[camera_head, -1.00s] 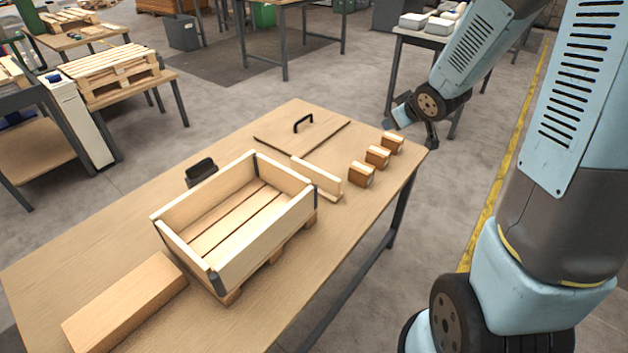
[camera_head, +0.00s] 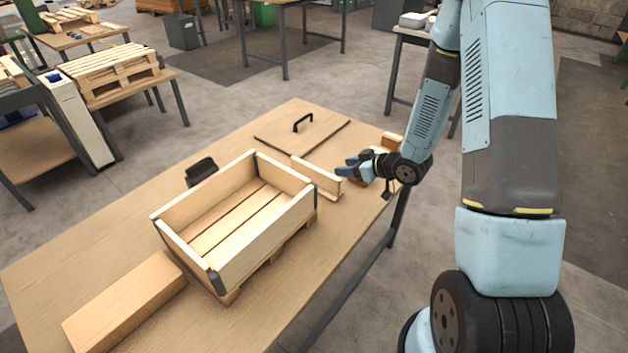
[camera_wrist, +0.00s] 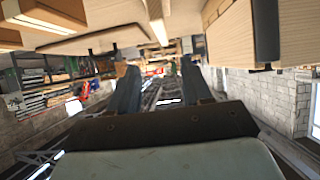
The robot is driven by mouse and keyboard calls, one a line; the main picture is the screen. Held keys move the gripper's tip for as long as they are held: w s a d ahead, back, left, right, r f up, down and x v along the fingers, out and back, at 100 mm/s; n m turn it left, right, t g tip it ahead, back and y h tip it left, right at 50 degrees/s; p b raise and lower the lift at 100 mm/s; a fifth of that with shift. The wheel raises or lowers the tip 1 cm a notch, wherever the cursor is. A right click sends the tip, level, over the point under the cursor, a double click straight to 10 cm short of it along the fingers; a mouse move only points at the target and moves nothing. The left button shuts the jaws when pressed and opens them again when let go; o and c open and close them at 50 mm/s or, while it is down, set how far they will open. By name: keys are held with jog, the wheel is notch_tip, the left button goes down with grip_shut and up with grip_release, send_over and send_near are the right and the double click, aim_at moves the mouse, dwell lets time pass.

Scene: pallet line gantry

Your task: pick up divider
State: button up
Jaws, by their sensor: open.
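The divider (camera_head: 316,177) is a thin pale wooden board standing on edge on the table, beside the right side of the wooden crate (camera_head: 277,228). My gripper (camera_head: 344,167) is open and empty, just right of the divider's near end, with its fingers toward it. In the wrist view, which looks upside down, my two fingers (camera_wrist: 158,78) are spread apart. A thin pale board end, seemingly the divider (camera_wrist: 157,22), shows above the gap between them. I see no contact.
A flat lid (camera_head: 287,133) with a black handle (camera_head: 303,122) lies behind the divider. Small wooden blocks (camera_head: 392,139) stand to the right, partly hidden by my arm. A black object (camera_head: 201,171) is behind the crate; a long wooden block (camera_head: 124,300) lies at front left.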

aim_at(320, 170)
jog(key=x, duration=0.7)
jog(key=shift+a, duration=0.1)
jog(key=shift+s+f+x, duration=0.1)
jog(key=shift+f+x, duration=0.05)
jog(key=shift+x, duration=1.1)
jog(key=shift+s+f+x, duration=0.15)
jog(key=shift+f+x, duration=0.05)
jog(key=shift+x, duration=1.1)
jog(key=shift+c, duration=0.4)
grip_shut()
